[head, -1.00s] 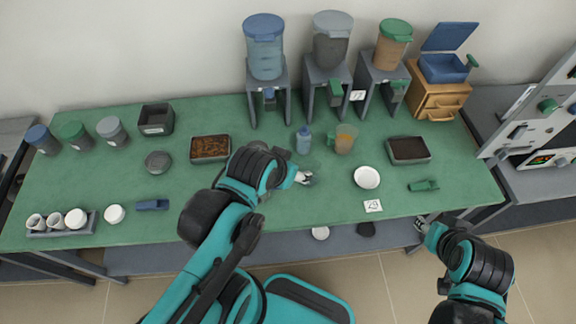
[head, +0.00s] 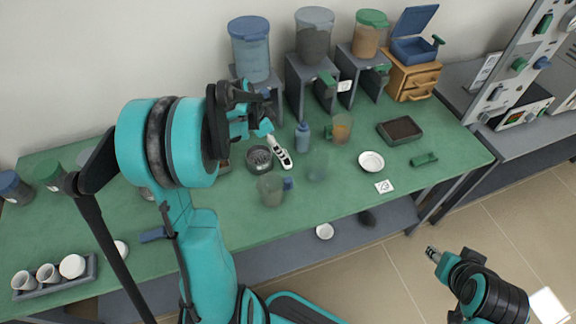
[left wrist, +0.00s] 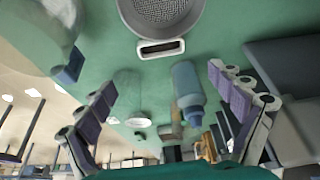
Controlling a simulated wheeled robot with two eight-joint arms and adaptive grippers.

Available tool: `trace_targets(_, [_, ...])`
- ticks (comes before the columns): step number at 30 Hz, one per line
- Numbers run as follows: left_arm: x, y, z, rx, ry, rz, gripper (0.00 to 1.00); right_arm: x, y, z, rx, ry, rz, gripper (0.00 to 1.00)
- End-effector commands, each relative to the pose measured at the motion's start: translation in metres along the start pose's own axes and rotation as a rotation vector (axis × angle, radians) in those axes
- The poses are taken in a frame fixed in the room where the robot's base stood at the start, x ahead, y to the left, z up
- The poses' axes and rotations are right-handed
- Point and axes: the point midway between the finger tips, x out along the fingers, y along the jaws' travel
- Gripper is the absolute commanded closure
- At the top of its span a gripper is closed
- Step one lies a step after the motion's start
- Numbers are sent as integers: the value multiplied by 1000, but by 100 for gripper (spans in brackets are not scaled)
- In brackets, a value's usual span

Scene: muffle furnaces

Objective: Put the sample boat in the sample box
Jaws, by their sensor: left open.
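I cannot tell for sure which object is the sample boat or the sample box. A small green block-like piece (head: 424,159) lies on the bench at right, and a blue one (head: 153,235) lies at left. A blue box with a raised lid (head: 413,48) stands on wooden drawers at back right. My left gripper (head: 280,153) is open above the bench beside a round grey mesh-bottomed dish (head: 259,158).
A blue bottle (head: 303,136), an amber beaker (head: 341,128), clear beakers (head: 271,190) and a white dish (head: 371,161) stand close by. A dark tray (head: 400,131) is at right. Dispensers (head: 315,75) line the back. My left arm hides much of the bench's left half.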

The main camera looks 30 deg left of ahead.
Motion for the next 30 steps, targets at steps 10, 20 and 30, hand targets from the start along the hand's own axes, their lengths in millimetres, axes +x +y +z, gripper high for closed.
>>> trace_targets(10, [37, -11, 10, 36, 9, 19, 7, 11, 0, 7, 0, 0, 0, 60])
trace_targets(20, [79, -8, 12, 36, 8, 19, 7, 30, 0, 22, 0, 0, 0, 60])
trace_targets(30, [89, -8, 11, 35, 8, 18, 10, 32, 0, 23, 0, 0, 0, 60])
